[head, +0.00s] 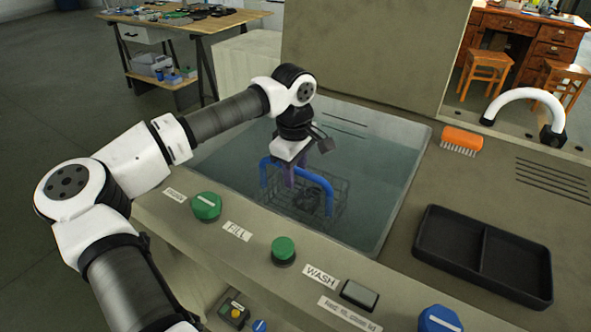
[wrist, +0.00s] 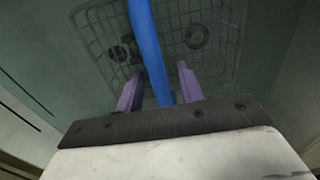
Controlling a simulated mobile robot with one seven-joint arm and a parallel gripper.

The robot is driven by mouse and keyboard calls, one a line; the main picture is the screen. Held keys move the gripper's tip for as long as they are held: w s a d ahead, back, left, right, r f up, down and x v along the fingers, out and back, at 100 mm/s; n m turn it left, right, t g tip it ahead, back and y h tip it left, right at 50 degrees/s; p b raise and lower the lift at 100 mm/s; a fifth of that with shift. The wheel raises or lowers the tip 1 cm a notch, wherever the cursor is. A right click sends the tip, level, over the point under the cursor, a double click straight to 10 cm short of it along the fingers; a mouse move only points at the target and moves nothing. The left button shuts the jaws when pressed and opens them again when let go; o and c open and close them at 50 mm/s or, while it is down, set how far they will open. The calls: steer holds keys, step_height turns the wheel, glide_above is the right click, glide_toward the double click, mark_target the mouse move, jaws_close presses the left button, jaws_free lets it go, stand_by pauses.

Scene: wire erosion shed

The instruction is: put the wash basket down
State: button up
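The wash basket (head: 338,196) is a wire mesh basket with a blue arched handle (head: 316,178). It is in the water-filled tank (head: 396,150), and dark round parts lie in it. Whether its underside touches the tank floor is hard to tell. My gripper (head: 291,178) is over the basket at the handle, pointing down. In the wrist view, the purple fingers of my gripper (wrist: 160,70) stand apart on either side of the handle (wrist: 147,40).
Along the tank's front edge are a green knob (head: 206,206), a green button (head: 283,249) and a dark switch (head: 359,295). On the right deck are an orange brush (head: 461,141), a black divided tray (head: 425,246) and a white curved pipe (head: 525,94).

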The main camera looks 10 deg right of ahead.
steer(key=shift+r, duration=0.15)
step_height(320, 180, up, 12)
steer(key=shift+s+a, duration=0.15)
